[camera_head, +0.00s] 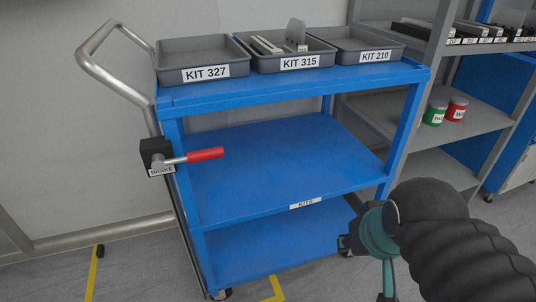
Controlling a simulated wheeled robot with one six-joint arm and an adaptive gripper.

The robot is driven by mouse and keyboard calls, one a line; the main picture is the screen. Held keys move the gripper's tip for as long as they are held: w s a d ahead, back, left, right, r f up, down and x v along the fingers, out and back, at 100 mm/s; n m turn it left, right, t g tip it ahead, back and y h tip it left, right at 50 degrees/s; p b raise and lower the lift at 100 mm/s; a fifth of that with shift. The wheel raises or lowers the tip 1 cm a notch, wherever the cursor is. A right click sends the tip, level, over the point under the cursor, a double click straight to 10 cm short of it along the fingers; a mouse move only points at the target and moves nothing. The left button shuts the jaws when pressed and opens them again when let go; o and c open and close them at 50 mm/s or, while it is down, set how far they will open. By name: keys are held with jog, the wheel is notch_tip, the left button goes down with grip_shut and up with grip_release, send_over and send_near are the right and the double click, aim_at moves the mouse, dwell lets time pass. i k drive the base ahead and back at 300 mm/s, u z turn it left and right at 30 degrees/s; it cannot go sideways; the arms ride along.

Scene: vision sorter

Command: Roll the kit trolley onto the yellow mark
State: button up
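The blue kit trolley (270,95) fills the middle of the view, with three shelves and a grey push handle (103,70) at its left end. A black box labelled BRAKE (155,152) is on its left post, and its lever with a red grip (205,155) points right, roughly level. Yellow lines show on the floor at the lower left (92,275) and by the trolley's lower front edge (276,290); the rest of any mark is hidden or out of view. My gripper (347,243) is at the lower right, in front of the trolley; its fingers are unclear.
Grey trays KIT 327 (190,75), KIT 315 (262,63) and KIT 210 (372,57) stand on the trolley's top; KIT 315 holds grey parts. A grey shelf unit (475,125) with green and red cans stands right. A wall is behind; floor at lower left is mostly clear.

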aim_at(274, 203)
jog(key=z, duration=1.95)
jog(key=k, duration=1.2)
jog(key=u, duration=1.9)
jog(key=i, duration=0.5)
jog(key=u, duration=0.1)
